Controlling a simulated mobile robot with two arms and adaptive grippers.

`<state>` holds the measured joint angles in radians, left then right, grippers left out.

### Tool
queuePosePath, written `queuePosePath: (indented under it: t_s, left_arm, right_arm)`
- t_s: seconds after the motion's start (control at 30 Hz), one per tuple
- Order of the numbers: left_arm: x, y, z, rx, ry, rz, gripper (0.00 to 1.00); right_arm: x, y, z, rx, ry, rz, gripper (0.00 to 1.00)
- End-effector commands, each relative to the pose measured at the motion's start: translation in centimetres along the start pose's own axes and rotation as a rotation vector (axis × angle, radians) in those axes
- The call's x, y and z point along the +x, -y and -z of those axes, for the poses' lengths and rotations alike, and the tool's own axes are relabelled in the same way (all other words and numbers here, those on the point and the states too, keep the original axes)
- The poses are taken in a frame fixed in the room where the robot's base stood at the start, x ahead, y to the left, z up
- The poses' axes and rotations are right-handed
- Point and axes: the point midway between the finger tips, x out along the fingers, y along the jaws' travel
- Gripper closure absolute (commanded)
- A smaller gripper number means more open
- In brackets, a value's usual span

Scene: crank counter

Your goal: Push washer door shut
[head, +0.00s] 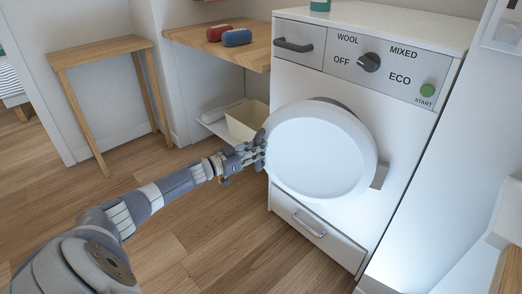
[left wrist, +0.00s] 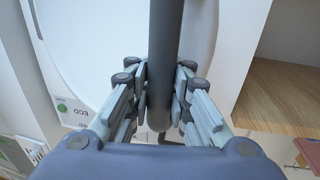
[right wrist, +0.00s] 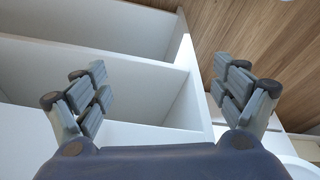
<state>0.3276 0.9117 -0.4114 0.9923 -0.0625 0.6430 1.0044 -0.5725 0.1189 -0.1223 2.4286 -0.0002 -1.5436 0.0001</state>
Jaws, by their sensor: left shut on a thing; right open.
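The washer (head: 405,131) is a white machine with a round white door (head: 318,150) on its front. The door stands off the front panel, with a dark rim (head: 338,104) showing behind its top and a grey block (head: 380,175) at its right. My left gripper (head: 262,150) is at the door's left edge. In the left wrist view, my left gripper (left wrist: 160,108) is shut around a dark grey bar (left wrist: 166,45) in front of the white door (left wrist: 110,60), apparently its handle. My right gripper (right wrist: 165,95) is open and empty.
The washer has a knob (head: 369,62), a green start button (head: 427,90) and a lower drawer (head: 310,224). A wooden counter (head: 200,36) with red and blue items adjoins it. White shelving (right wrist: 90,60) lies beyond my right gripper.

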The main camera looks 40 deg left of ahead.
Motion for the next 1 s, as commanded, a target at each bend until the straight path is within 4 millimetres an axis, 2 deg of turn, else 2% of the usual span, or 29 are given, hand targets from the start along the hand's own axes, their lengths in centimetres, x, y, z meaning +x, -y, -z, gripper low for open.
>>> queuePosePath:
  t_s: [0.03,0.23,0.27,0.3,0.33,1.0]
  left_arm:
    - [-0.36,0.96,0.12,0.007,0.006,0.020,1.00]
    - [-0.36,0.97,0.15,0.007,0.005,0.020,1.00]
    - [-0.36,0.97,0.15,0.007,0.005,0.020,0.83]
    - [-0.36,0.98,0.15,0.007,0.005,0.020,0.74]
    - [-0.36,0.97,0.14,0.007,0.005,0.020,0.72]
    - [-0.15,0.31,0.00,0.002,0.002,0.007,0.72]
  right_arm:
    - [-0.02,-0.01,-0.01,0.000,0.000,0.000,0.10]
    - [-0.02,-0.01,-0.02,0.000,0.001,0.000,0.10]
    - [-0.02,-0.01,-0.02,0.000,0.001,0.000,0.10]
    - [-0.02,-0.01,-0.02,0.000,0.001,0.000,0.10]
    - [-0.02,-0.01,-0.02,0.000,0.001,0.000,0.10]
    - [-0.01,-0.01,0.14,0.000,-0.004,0.000,0.10]
